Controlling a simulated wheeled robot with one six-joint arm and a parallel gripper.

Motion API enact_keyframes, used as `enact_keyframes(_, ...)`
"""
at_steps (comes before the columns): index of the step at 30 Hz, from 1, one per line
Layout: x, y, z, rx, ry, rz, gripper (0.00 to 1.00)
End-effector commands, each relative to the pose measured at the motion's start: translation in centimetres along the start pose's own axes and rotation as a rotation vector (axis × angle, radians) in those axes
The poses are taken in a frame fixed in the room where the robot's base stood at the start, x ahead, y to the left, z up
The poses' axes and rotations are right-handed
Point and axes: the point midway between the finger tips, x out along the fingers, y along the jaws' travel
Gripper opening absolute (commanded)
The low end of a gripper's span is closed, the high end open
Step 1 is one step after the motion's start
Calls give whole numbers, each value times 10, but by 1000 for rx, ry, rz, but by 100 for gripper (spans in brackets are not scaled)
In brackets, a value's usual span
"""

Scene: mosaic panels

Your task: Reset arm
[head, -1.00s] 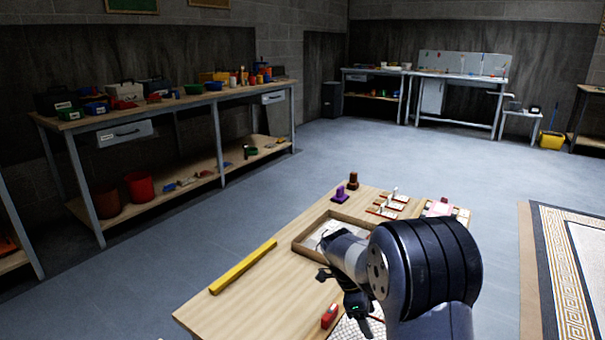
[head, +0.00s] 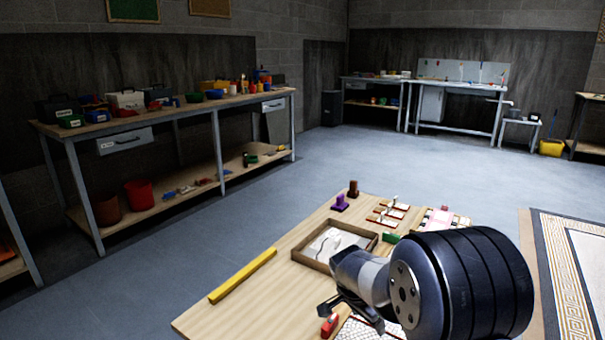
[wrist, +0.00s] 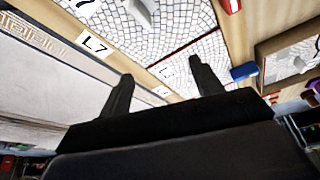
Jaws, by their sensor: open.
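My gripper (head: 345,303) hangs over the near part of a wooden worktable (head: 225,318), in front of a shallow wooden tray (head: 305,262). In the wrist view its two dark fingers (wrist: 161,70) are spread apart with nothing between them. A white mosaic panel (wrist: 165,22) lies below and beyond the fingers, beside a label reading L7 (wrist: 95,43). The near white mosaic (head: 358,329) in the head view is partly hidden by my arm.
A yellow bar (head: 243,276) lies along the table's left side. A red item (head: 329,325) sits by the near mosaic. Purple (head: 340,203) and brown (head: 353,189) pieces stand at the far end. A loaded workbench (head: 165,113) stands left; the floor between is clear.

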Motion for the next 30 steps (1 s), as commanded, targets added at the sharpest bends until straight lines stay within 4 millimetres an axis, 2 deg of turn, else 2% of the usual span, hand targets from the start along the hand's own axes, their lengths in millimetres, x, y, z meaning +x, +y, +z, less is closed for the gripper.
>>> enact_keyframes(18, -8, -3, -4, -378, -3, -152, 62)
enact_keyframes(30, -4, -5, -1, -591, -5, -243, 62)
